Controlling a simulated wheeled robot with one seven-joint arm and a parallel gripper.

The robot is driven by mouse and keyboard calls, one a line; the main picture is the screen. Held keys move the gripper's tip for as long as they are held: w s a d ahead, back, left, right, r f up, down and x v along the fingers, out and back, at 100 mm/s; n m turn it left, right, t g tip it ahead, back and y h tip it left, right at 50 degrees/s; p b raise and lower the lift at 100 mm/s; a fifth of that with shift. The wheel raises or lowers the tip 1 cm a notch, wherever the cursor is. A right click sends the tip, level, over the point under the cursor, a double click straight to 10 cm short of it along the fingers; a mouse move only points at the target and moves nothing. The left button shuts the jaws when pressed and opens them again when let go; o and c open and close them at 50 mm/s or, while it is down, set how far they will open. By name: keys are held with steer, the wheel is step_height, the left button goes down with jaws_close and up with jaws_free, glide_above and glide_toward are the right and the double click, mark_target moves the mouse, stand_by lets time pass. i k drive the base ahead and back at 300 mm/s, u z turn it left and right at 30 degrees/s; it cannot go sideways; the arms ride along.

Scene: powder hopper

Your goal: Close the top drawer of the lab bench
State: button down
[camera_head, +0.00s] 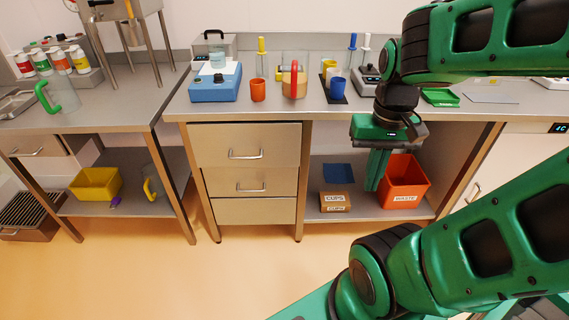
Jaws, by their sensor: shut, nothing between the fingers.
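The lab bench (180,108) has a stack of three grey drawers under its left part. The top drawer (215,145) has a bar handle (245,154) on its front. My gripper (372,188) points down in front of the open bay right of the drawers, well apart from the top drawer. Its fingers are together and hold nothing.
A middle drawer (225,182) and bottom drawer (230,212) sit below. An orange waste bin (412,180) and a cups box (335,201) stand on the lower shelf. A blue device (215,88) and several cups stand on the bench. The floor in front is clear.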

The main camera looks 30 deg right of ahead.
mark_target(275, 143)
steer(key=k, duration=0.8)
steer(key=z, duration=0.8)
steer(key=i, duration=1)
